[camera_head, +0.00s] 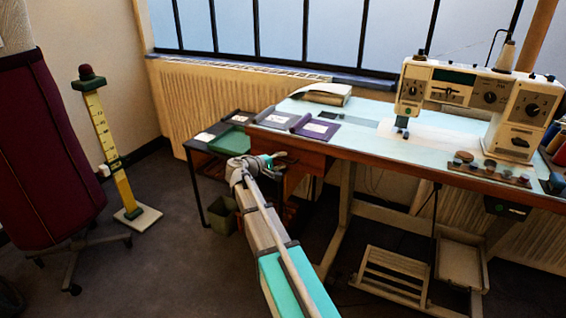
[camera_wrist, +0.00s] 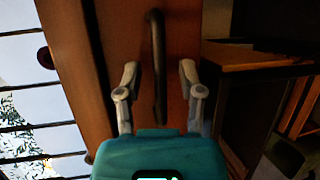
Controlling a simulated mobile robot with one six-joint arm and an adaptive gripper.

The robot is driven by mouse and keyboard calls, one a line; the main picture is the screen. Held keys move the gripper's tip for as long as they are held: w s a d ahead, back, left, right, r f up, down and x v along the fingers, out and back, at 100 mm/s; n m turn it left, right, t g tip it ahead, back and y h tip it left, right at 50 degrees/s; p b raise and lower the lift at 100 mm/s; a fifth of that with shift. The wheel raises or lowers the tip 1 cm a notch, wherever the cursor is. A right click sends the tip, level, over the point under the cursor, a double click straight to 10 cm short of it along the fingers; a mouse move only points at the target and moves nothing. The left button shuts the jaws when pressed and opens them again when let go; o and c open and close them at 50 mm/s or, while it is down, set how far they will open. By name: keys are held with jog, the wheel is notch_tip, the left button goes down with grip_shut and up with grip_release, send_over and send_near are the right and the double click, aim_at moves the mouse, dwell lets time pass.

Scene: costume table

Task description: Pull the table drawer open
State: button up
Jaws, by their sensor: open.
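The sewing table (camera_head: 365,137) has a pale blue top and a brown wooden front edge. Its drawer front (camera_wrist: 182,25) fills the middle of the wrist view as a brown panel. A dark bar handle (camera_wrist: 156,35) runs lengthwise across that panel. My gripper (camera_wrist: 158,72) is open, with one grey finger on each side of the handle and a visible gap to both. In the head view my gripper (camera_head: 284,157) is at the table's left front end, where it hides the handle. The drawer front looks flush with the table; I cannot tell exactly.
A sewing machine (camera_head: 475,95) stands on the right of the table. Purple booklets (camera_head: 315,128) lie at its left end. A dark side table with a green tray (camera_head: 241,118) stands left, with a bin (camera_head: 222,214) below.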

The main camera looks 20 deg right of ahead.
jog(key=shift+d, duration=0.2)
grip_shut()
jog(key=shift+d, duration=0.1)
